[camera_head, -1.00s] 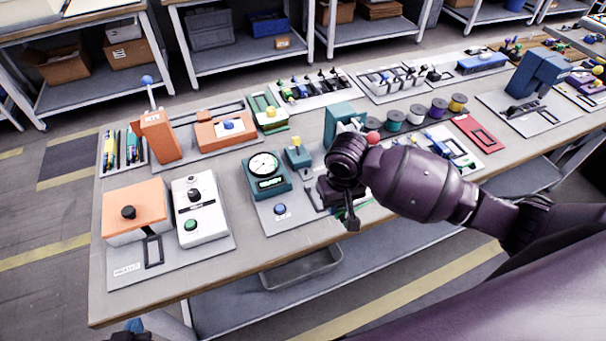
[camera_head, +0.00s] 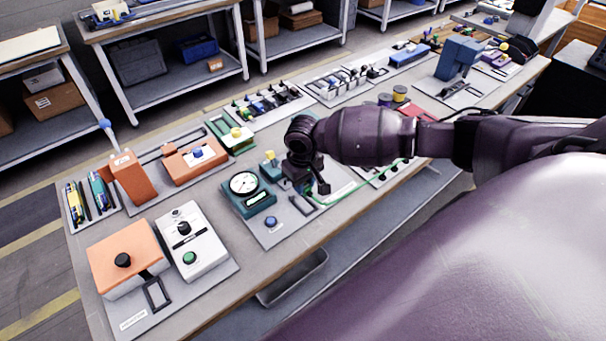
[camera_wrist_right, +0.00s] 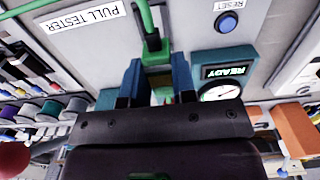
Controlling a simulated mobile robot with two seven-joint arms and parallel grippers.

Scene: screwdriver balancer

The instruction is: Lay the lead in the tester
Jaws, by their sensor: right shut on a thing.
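The pull tester is a grey plate (camera_head: 262,236) with a teal gauge box (camera_head: 248,193) and a blue reset button (camera_head: 271,222). In the right wrist view its display (camera_wrist_right: 229,71) reads READY. My right gripper (camera_head: 312,188) is low over the right part of the tester, right of the gauge. In the right wrist view the gripper (camera_wrist_right: 156,82) is shut on the green lead (camera_wrist_right: 149,30) between its fingers. The lead (camera_head: 345,197) trails off to the right in the head view. The arm hides part of the tester, and I cannot tell whether the lead touches it. My left gripper is out of view.
A heater unit with an orange box (camera_head: 128,256) and a white control box (camera_head: 188,240) stand to the left. An orange press (camera_head: 130,178) and a green fixture (camera_head: 232,137) are behind. A grey tray (camera_head: 293,279) hangs below the bench's front edge. Spools (camera_head: 400,93) stand at right.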

